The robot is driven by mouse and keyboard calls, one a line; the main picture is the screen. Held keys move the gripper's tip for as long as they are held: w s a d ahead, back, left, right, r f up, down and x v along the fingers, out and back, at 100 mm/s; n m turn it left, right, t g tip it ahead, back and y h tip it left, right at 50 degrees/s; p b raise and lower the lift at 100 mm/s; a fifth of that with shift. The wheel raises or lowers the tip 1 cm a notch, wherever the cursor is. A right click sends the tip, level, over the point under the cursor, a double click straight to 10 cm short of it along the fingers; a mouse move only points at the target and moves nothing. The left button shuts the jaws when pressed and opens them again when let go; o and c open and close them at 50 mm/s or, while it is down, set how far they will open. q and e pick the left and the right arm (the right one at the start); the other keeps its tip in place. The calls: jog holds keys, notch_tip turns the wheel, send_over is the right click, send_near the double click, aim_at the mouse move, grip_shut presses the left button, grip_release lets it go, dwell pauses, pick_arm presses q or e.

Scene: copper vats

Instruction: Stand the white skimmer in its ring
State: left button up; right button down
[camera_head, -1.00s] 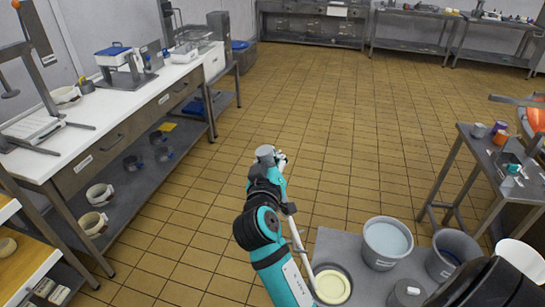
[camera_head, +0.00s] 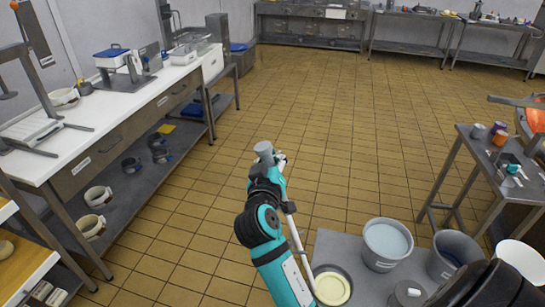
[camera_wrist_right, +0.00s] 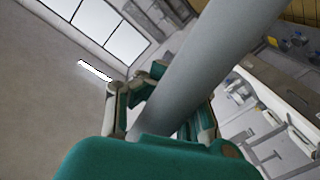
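My right gripper (camera_head: 279,160) is at the end of the teal arm, above the tiled floor. It is shut on a long pale handle, which I take to be the white skimmer (camera_head: 297,240). The handle's grey top shows just above the gripper, and the rod slants down beside my arm. Its lower end comes near a cream disc in a dark round rim (camera_head: 331,287); I cannot tell whether they touch. In the right wrist view the handle (camera_wrist_right: 215,60) runs large between the fingers. I cannot make out the ring for certain. My left gripper is not in view.
Buckets stand on a grey platform (camera_head: 332,243) at the bottom: one with pale liquid (camera_head: 386,245), a grey one (camera_head: 452,252) and a white one (camera_head: 522,262). A white-topped bench (camera_head: 105,128) lines the left. A small table (camera_head: 480,150) stands right. The middle floor is clear.

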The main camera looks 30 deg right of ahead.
jog(key=shift+w+d+f+b, duration=0.4)
jog(key=shift+w+d+f, duration=0.1)
jog(key=shift+w+f, duration=0.1)
jog(key=c, duration=2)
grip_release()
jog(key=shift+s, duration=0.1)
